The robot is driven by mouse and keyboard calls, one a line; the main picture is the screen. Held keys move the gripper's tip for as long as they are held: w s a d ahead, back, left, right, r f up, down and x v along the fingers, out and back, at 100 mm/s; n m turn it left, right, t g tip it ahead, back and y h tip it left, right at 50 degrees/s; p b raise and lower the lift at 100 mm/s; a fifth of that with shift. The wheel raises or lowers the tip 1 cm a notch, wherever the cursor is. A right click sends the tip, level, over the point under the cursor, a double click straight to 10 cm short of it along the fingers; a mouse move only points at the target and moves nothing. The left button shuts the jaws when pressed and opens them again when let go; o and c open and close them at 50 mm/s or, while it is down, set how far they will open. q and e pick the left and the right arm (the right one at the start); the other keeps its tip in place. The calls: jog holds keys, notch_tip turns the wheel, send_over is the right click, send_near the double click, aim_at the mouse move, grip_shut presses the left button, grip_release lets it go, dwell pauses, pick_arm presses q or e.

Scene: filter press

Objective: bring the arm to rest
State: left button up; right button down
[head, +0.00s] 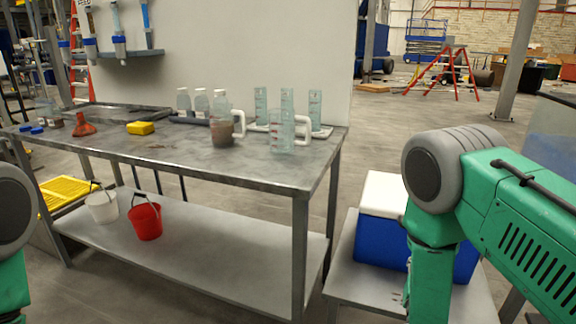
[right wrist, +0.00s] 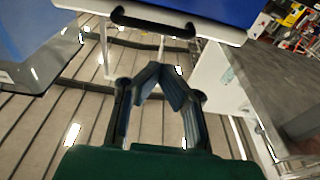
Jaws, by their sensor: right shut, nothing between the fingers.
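My right arm (head: 500,205) comes in from the right in the head view, its upper links green with a grey joint cap. Its gripper is below the head view's frame. In the right wrist view my right gripper (right wrist: 160,78) is shut and empty, its fingertips meeting. Beyond it is the underside of a blue and white cooler (right wrist: 205,15) with a black handle. The fingers appear apart from it, over a slatted surface. My left arm shows only as a grey and green link (head: 12,215) at the left edge; its gripper is out of view.
A metal table (head: 180,157) holds jugs (head: 222,125), cylinders (head: 287,105), bottles and a yellow block (head: 141,128). A white bucket (head: 102,206) and a red bucket (head: 146,220) stand on its lower shelf. The blue cooler (head: 375,235) sits on a low stand beside my right arm.

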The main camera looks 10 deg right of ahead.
jog(key=s+a+f+n+g+y+p, duration=0.3)
jog(key=s+a+f+g+y, duration=0.15)
jog(key=s+f, duration=0.3)
jog(key=s+a+f+n+g+y+p, duration=0.1)
jog(key=s+g, duration=0.3)
jog(key=s, duration=0.4)
jog(key=s+a+f+n+g+y+p, duration=0.1)
jog(key=s+a+g+y+p, duration=0.1)
jog(key=s, duration=0.6)
jog(key=s+a+f+n+g+y+p, duration=0.1)
jog(key=s+a+g+y, duration=0.1)
jog(key=s+a+g, duration=0.3)
jog(key=s, duration=0.3)
jog(key=shift+f+n+g, duration=0.35)
jog(key=shift+f+n, duration=0.05)
jog(key=shift+y, duration=0.25)
